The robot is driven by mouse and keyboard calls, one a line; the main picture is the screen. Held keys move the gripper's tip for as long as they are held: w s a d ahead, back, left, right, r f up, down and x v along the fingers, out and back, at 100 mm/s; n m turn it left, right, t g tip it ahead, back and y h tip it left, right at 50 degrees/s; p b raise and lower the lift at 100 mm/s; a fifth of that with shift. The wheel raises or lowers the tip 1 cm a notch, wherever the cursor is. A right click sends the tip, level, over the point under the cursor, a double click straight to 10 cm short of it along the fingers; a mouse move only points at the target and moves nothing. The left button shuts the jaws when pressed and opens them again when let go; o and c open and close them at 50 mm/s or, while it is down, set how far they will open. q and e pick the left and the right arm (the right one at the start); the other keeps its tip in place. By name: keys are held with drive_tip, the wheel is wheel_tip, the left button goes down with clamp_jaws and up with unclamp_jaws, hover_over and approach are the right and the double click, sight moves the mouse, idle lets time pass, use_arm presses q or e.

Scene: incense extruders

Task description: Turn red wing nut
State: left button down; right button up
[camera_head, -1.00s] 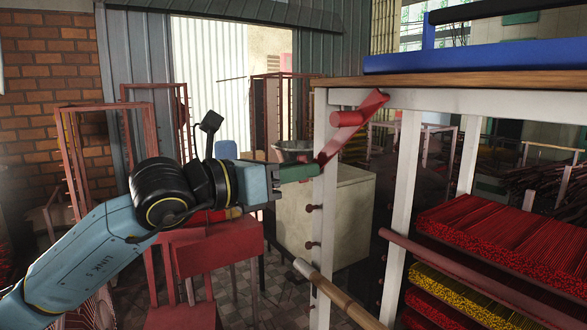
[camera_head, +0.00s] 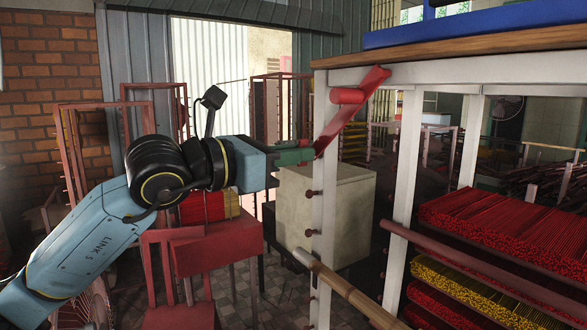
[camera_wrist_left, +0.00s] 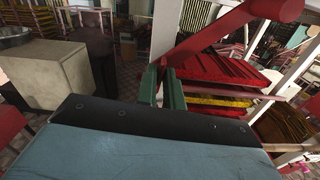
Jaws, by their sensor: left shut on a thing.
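The red wing nut (camera_head: 338,126) is a flat red bar with a round red knob, at the top of the white rack's front left post. It slants from lower left to upper right. My left gripper (camera_head: 297,156) comes in from the left, its green fingers shut on the bar's lower left end. In the left wrist view the red bar (camera_wrist_left: 205,38) rises to the right from between the green fingertips (camera_wrist_left: 163,82), with the large round knob at the top right. The fingertips cover the end of the bar. My right gripper is not in view.
The white post (camera_head: 323,215) stands just right of my fingers, with small pegs and a bamboo pole (camera_head: 345,290). A wooden top (camera_head: 450,52) lies above. Red and yellow incense sticks (camera_head: 500,225) fill the rack. A pale cabinet (camera_head: 328,205) and a red chair (camera_head: 205,255) stand behind.

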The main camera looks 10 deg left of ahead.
use_arm(q)
drive_tip(key=shift+m+b, duration=4.8)
drive_tip(key=shift+m, duration=3.1)
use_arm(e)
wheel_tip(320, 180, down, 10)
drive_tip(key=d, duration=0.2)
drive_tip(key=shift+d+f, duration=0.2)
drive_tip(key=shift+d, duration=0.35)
use_arm(q)
drive_tip(key=c, duration=1.5)
unclamp_jaws()
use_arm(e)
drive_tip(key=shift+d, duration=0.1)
use_arm(q)
drive_tip(key=shift+a, duration=0.1)
